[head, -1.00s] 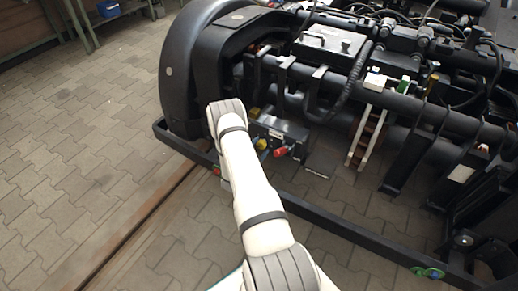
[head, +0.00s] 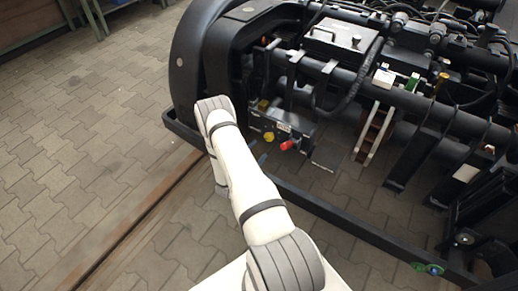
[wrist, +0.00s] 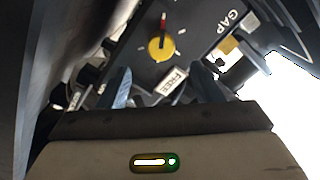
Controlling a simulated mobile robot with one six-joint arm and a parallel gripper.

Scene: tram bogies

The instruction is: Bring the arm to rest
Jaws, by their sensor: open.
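My gripper (wrist: 160,88) shows in the wrist view with its two blue-grey fingers apart and nothing between them. It faces a dark panel (wrist: 140,62) with a yellow round knob (wrist: 160,48) and a pointer with a red tip directed up in the picture. A "FREE" label (wrist: 172,80) lies by the fingertips, and "GAP" lettering is at upper right. I cannot tell whether the fingers touch the panel. In the head view my arm (head: 240,180) reaches toward the bogie, and its bent part hides most of the gripper. The yellow knob (head: 268,137) shows just right of the arm.
A red knob (head: 288,145) sits beside the yellow one. The black bogie (head: 190,70) fills the upper right, with a low black frame bar (head: 335,214) in front. A rail (head: 130,225) crosses the floor. Paved floor (head: 80,130) at left is clear up to a bench.

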